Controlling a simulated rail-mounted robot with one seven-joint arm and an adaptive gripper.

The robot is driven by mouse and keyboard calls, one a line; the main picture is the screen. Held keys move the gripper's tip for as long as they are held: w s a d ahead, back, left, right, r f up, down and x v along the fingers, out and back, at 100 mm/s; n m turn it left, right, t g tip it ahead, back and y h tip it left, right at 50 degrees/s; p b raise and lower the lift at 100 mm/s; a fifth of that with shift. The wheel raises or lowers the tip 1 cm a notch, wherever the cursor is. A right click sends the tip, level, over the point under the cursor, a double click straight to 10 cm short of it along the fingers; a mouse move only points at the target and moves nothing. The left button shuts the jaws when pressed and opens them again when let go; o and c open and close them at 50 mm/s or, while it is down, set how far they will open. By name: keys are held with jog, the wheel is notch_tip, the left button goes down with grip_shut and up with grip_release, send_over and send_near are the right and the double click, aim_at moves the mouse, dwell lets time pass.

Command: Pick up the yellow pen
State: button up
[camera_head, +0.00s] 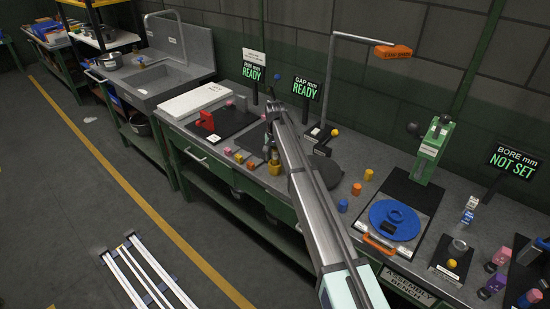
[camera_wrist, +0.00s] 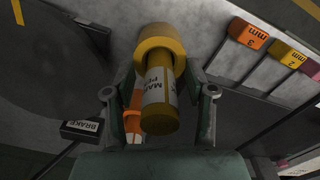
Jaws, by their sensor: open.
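The yellow pen (camera_wrist: 160,105) is a short, thick cylinder with a white label, partly readable as a marker pen, and a wider yellow end (camera_wrist: 158,45). It shows in the middle of the wrist view. My gripper (camera_wrist: 159,85) is open, with one finger on each side of the pen; I cannot tell whether either finger touches it. In the head view the yellow pen (camera_head: 274,170) is small, just below my gripper (camera_head: 270,150) at the bench.
An orange item with a white label (camera_wrist: 134,110) is close beside the pen. Orange (camera_wrist: 248,36), yellow (camera_wrist: 285,54) and pink numbered blocks lie to the right in the wrist view. A dark round disc (camera_head: 326,172) and a sign reading READY (camera_head: 305,88) are nearby.

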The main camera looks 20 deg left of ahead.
grip_shut()
dwell(0.3)
notch_tip(320, 180, up, 20)
jog(key=b, duration=0.5)
dwell(0.5)
